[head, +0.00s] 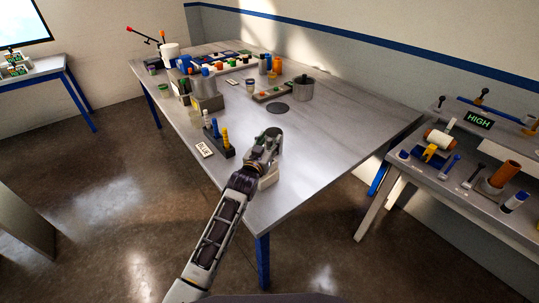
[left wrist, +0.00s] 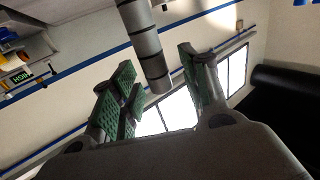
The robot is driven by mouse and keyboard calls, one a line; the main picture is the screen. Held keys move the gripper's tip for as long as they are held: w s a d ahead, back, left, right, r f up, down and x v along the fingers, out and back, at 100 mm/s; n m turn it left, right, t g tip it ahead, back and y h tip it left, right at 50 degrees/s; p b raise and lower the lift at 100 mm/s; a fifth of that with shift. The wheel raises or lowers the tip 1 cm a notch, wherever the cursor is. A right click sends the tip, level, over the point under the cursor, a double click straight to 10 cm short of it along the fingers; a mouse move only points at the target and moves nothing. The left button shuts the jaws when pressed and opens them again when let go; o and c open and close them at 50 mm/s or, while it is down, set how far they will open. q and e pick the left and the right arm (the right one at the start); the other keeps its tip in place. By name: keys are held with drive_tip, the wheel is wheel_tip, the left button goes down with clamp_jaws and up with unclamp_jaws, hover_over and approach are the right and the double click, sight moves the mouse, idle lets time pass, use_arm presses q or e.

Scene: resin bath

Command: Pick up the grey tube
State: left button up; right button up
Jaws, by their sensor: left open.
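In the left wrist view, a grey tube (left wrist: 148,45) with darker bands comes in from the top edge. Its end lies between the green-padded fingers of my left gripper (left wrist: 160,85). The fingers are open, with visible gaps on both sides of the tube. In the head view my left gripper (head: 268,142) is over the near part of the metal table (head: 325,135), just above a small beige block (head: 268,180). There the gripper mostly hides the tube, and I cannot make it out clearly. My right gripper is not in view.
A dark rack (head: 219,149) with blue and yellow tubes stands just left of my gripper, beside a BLUE label card (head: 205,149). The table's right part is clear. A side bench (head: 463,195) stands right.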

use_arm(q)
drive_tip(key=shift+w+d, duration=0.1)
drive_tip(key=shift+w, duration=0.15)
idle(0.3)
clamp_jaws()
drive_tip(key=shift+r, duration=0.2)
drive_tip(key=shift+r+b, duration=0.5)
drive_tip(key=shift+r, duration=4.35)
